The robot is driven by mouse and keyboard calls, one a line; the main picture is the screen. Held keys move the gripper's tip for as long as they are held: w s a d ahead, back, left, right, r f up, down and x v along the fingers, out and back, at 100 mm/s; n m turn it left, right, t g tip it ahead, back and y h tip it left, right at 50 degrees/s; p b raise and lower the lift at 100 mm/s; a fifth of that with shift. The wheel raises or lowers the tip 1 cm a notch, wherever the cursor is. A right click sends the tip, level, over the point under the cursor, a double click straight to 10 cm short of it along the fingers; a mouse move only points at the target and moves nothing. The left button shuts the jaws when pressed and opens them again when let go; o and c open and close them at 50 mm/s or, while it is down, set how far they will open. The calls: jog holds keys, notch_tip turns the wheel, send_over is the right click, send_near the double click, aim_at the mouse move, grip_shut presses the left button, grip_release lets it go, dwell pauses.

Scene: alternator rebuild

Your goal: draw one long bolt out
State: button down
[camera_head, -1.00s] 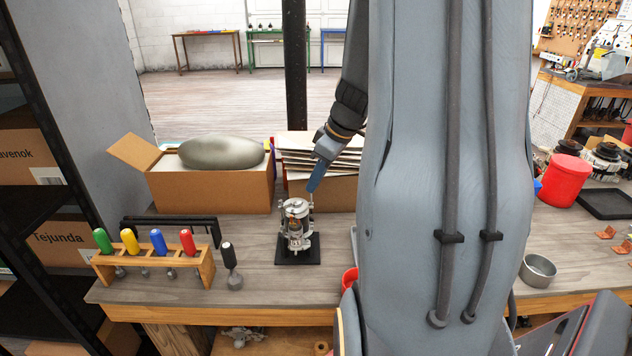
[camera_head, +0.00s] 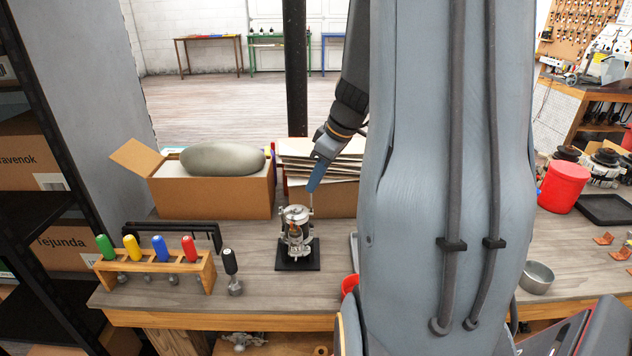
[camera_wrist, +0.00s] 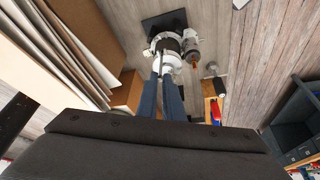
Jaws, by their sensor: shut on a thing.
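The alternator (camera_head: 296,234) stands upright on a black base plate (camera_head: 298,262) on the workbench. It also shows in the wrist view (camera_wrist: 168,44). My gripper (camera_head: 312,189) comes down from the upper right with its blue fingers above the alternator's right edge. The fingers (camera_wrist: 170,80) are shut on the long bolt (camera_head: 311,204), a thin shaft that shows below the fingertips at the alternator's right side. I cannot tell how much of the bolt is still inside the housing.
A wooden rack (camera_head: 155,274) with coloured-handled tools and a black-handled tool (camera_head: 232,272) stand left. An open box (camera_head: 212,195) and a box of cardboard sheets (camera_head: 330,200) stand behind. A red cup (camera_head: 349,285) is partly hidden by my arm.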

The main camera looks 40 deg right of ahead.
jog(key=shift+r, duration=0.2)
dwell(0.3)
jog(key=shift+r+p, duration=0.75)
jog(key=shift+r, duration=0.4)
jog(key=shift+r, duration=0.15)
jog(key=shift+r+p, duration=0.3)
jog(key=shift+r, duration=0.2)
